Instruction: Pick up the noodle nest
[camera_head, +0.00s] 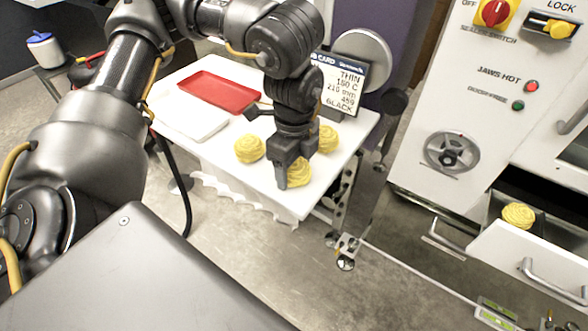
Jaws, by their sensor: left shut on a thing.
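My left gripper (292,172) reaches down over the white table and is shut on a yellow noodle nest (300,175) near the table's front edge. The gripper hides part of that nest, and I cannot tell whether it still touches the table. A second noodle nest (249,149) sits on the table to the left of the gripper. A third noodle nest (327,139) sits behind and to the right. Another noodle nest (517,215) lies at the far right, by the machine's open drawer. My right gripper is not in view.
A red tray (218,92) and a white slab (192,122) lie on the left part of the table (262,187). A sign card (341,85) stands at the back. The white machine (455,95) with switches stands at right, its drawer (530,255) pulled out.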

